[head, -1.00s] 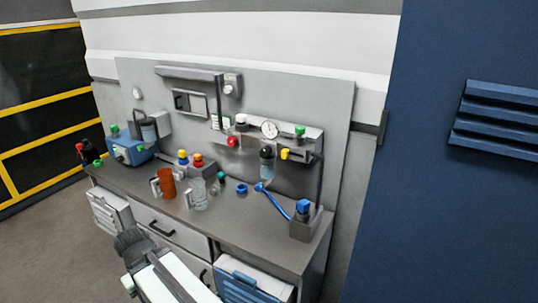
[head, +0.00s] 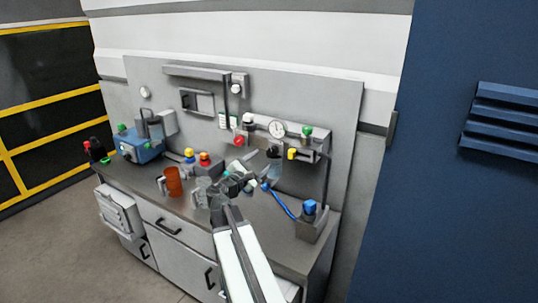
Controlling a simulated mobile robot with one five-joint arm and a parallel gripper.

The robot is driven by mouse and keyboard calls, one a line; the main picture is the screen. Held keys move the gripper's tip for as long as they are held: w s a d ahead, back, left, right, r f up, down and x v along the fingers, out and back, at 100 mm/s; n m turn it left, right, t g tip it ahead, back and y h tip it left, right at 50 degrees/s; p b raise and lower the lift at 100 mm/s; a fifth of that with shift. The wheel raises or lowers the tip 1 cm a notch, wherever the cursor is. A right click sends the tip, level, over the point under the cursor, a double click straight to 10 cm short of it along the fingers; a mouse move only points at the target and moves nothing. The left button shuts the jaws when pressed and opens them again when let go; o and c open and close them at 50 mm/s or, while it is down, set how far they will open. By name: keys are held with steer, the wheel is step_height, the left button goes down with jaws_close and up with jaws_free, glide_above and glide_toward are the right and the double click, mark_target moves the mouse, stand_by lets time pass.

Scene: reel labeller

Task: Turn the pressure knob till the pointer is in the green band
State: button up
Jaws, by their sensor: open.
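The round white pressure gauge (head: 277,128) is on the grey unit at the back panel. Its pointer and any green band are too small to read. Several knobs sit around it: a dark-and-white one (head: 249,119) and a red one (head: 239,140) to its left, a green one (head: 307,131) and a yellow one (head: 292,154) to its right. I cannot tell which is the pressure knob. My gripper (head: 259,167) is open over the counter, below and left of the gauge, and appears apart from the knobs. It partly hides the clear mug (head: 200,194) and things behind it.
An orange mug (head: 173,182) and a box with red and yellow buttons (head: 204,170) stand on the counter (head: 262,232) to the left. A blue machine (head: 139,148) is farther left. A blue hose (head: 282,207) and blue-capped post (head: 309,208) are at right.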

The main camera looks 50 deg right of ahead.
mark_target(272, 152)
steer(key=x, duration=0.7)
steer(key=shift+w+d, duration=0.1)
steer(key=shift+d, duration=0.25)
jaws_close()
steer(key=shift+f+m, duration=0.1)
steer(key=shift+m, duration=0.3)
steer(key=m, duration=0.5)
steer(key=shift+m, duration=0.3)
steer(key=m, duration=0.6)
steer(key=shift+f, duration=0.1)
steer(key=shift+m, duration=0.3)
